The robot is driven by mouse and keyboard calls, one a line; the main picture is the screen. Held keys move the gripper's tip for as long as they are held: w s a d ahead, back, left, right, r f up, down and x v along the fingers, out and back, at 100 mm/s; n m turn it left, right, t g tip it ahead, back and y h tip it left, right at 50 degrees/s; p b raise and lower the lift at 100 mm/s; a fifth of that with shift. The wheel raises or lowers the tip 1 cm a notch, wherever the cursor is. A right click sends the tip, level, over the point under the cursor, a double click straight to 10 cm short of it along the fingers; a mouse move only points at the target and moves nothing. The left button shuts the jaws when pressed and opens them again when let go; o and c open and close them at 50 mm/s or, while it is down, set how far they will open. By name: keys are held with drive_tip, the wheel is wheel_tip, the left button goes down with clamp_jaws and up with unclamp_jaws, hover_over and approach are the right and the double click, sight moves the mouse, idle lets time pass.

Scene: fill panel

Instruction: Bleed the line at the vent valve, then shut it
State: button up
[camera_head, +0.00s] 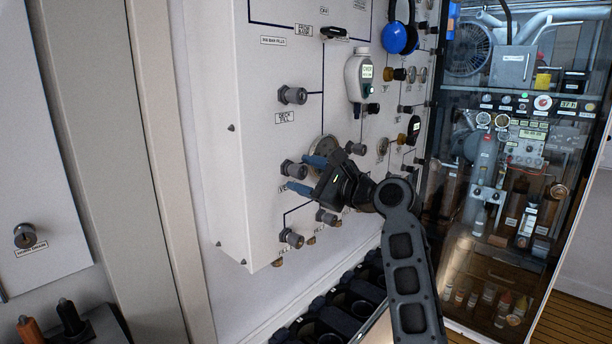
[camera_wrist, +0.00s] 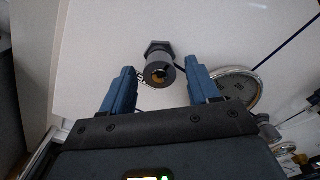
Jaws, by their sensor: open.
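A dark grey valve knob (camera_head: 292,168) sticks out of the white panel at the lower left, above a partly hidden label that starts "VE". In the wrist view the knob (camera_wrist: 159,68) shows its round end with a brass-coloured centre and a hex nut behind it. My gripper (camera_head: 306,174) is open, with its two blue fingers in front of the panel. In the wrist view the fingers lie on either side of the knob, with gaps showing. I cannot tell how far the fingertips reach along it. The valve's open or shut state cannot be read.
A round gauge (camera_wrist: 236,88) sits close to the right finger. Another knob (camera_head: 292,95) is above and one (camera_head: 291,238) below on the panel (camera_head: 225,150). Dark bins (camera_head: 325,320) stand below.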

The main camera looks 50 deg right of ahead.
drive_tip(key=s+b, duration=0.1)
drive_tip(key=s, duration=0.6)
drive_tip(key=shift+s, duration=0.4)
drive_tip(key=shift+d, duration=0.1)
drive_tip(key=s+a+f+n+g+h, duration=0.2)
drive_tip(key=s+a+f+n, duration=0.4)
drive_tip(key=f, duration=0.5)
drive_tip(key=s+a+f+n+g+h, duration=0.1)
drive_tip(key=s+a+f+n, duration=0.3)
drive_tip(key=s+a+f, duration=0.55)
drive_tip(key=s+a+n+y, duration=0.1)
drive_tip(key=s+a+n, duration=0.4)
drive_tip(key=s+n, duration=0.3)
drive_tip(key=s+a+n+y, duration=0.1)
drive_tip(key=s+a+n, duration=0.4)
drive_tip(key=s, duration=0.8)
drive_tip(key=shift+s+a+r+n+b, duration=0.3)
drive_tip(key=shift+r+n, duration=0.05)
drive_tip(key=shift+n, duration=1.55)
